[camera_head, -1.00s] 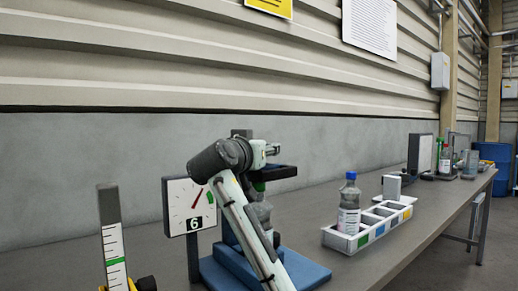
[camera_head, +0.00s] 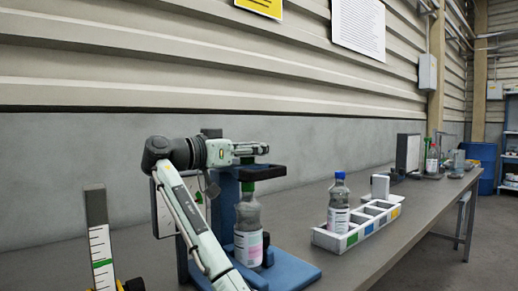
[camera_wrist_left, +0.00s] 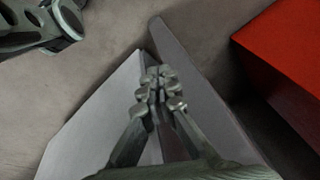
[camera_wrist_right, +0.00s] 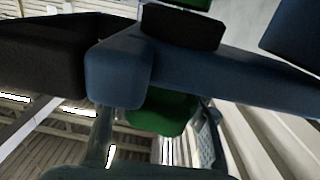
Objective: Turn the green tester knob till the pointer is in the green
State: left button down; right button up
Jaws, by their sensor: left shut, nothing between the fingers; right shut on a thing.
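The tester is a blue stand (camera_head: 224,215) with a black top arm (camera_head: 262,171); a clear bottle (camera_head: 248,218) with a green cap stands under that arm. The green tester knob (camera_head: 247,160) is on top of the arm, and a green part shows between my right fingers in the right wrist view (camera_wrist_right: 160,115). My right gripper (camera_head: 264,149) is shut on the knob. The dial board (camera_head: 163,208) is mostly behind my right arm; part of its green band shows, but the pointer is hidden. My left gripper (camera_wrist_left: 158,88) is shut and empty, outside the head view.
A white tray (camera_head: 326,241) with compartments holds a blue-capped bottle (camera_head: 338,203) to the right of the tester. A scale with a green mark (camera_head: 101,245) stands at front left. The grey bench (camera_head: 410,212) is clear to the right of the tray. A red box (camera_wrist_left: 285,60) is near my left gripper.

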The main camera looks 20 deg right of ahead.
pick_arm(q)
jog(key=shift+s, duration=0.1)
pick_arm(e)
jog(key=shift+d+f, duration=0.1)
jog(key=shift+f, duration=0.05)
jog(key=o, duration=1.4)
pick_arm(q)
jog(key=shift+s, duration=0.15)
pick_arm(e)
jog(key=v, duration=0.7)
jog(key=shift+a, duration=0.25)
pick_arm(q)
jog(key=shift+f, duration=0.1)
pick_arm(e)
jog(key=shift+n+t+y, duration=0.3)
jog(key=shift+n+t, duration=0.1)
jog(key=shift+t, duration=0.2)
jog(key=x, duration=0.7)
jog(key=shift+s+d, duration=0.15)
jog(key=shift+d, duration=0.15)
